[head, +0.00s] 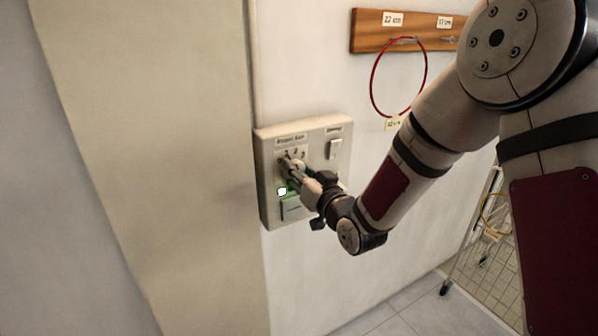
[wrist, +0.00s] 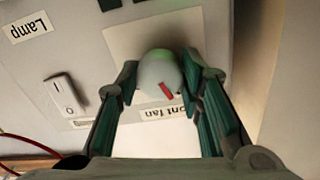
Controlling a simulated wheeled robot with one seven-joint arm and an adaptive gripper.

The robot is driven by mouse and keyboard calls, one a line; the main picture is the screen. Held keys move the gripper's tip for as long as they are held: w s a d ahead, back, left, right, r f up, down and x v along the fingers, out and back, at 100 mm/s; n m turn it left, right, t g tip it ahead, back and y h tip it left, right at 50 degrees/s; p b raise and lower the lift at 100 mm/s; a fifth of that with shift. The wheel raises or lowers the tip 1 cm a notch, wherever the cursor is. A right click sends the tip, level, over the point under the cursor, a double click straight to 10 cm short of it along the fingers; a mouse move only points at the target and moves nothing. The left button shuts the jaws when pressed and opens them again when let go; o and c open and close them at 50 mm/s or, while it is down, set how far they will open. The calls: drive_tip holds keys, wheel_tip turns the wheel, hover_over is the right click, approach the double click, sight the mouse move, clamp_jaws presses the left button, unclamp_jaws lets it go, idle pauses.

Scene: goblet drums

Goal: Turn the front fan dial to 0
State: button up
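The front fan dial (wrist: 157,70) is a rounded pale grey knob with a red pointer mark on a light plate, seen close up in the wrist view. A partly hidden label (wrist: 158,113) reading "...ont fan" shows below it there. My gripper (wrist: 160,82) has one finger on each side of the knob, and both fingertips appear to touch it. The red mark slants toward the lower right in the wrist view. In the head view my gripper (head: 295,172) is at the wall panel (head: 265,160) and covers most of the dial.
A white rocker switch (wrist: 64,94) is beside the dial; a "Lamp" label (wrist: 31,28) shows nearby. A small lit patch (head: 282,191) is below the dial. A wooden rack (head: 375,31) with a red hoop (head: 373,80) hangs above right. A wire cart (head: 480,235) stands at right.

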drive_tip(key=shift+n+b, duration=0.3)
drive_tip(key=shift+n, duration=0.1)
drive_tip(key=n+b, duration=0.7)
drive_tip(key=shift+f, duration=0.1)
drive_tip(key=shift+n, duration=0.3)
idle(0.3)
drive_tip(key=o, duration=1.2)
drive_tip(key=shift+c, duration=0.2)
drive_tip(key=v, duration=0.7)
drive_tip(key=shift+s+d, duration=0.2)
drive_tip(key=shift+s, duration=0.05)
